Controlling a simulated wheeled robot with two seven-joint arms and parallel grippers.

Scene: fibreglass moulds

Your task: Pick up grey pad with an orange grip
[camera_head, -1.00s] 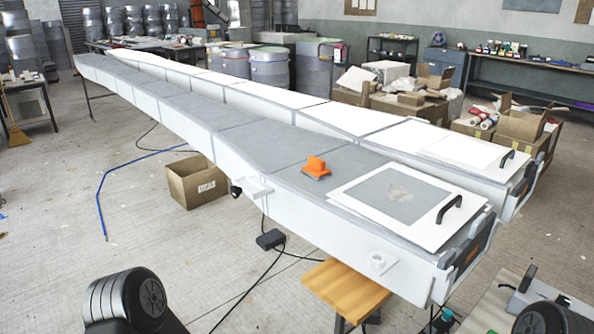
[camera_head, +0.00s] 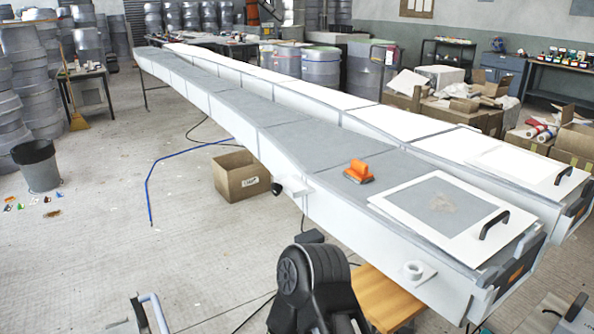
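The grey pad with an orange grip (camera_head: 359,171) lies on the grey top of the nearer long mould (camera_head: 305,142), left of a white framed panel. Its orange grip faces up and its thin grey base shows at the edge. Nothing touches it. A black rounded arm part of mine shows at the bottom centre, in front of the mould. Neither of my grippers can be made out in the head view.
The white framed panel (camera_head: 400,203) with a black handle lies right of the pad. A second long mould (camera_head: 400,124) runs behind. A cardboard box (camera_head: 241,177), a wooden stool (camera_head: 388,300) and a dark bin (camera_head: 40,168) stand on the floor. Open floor lies at left.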

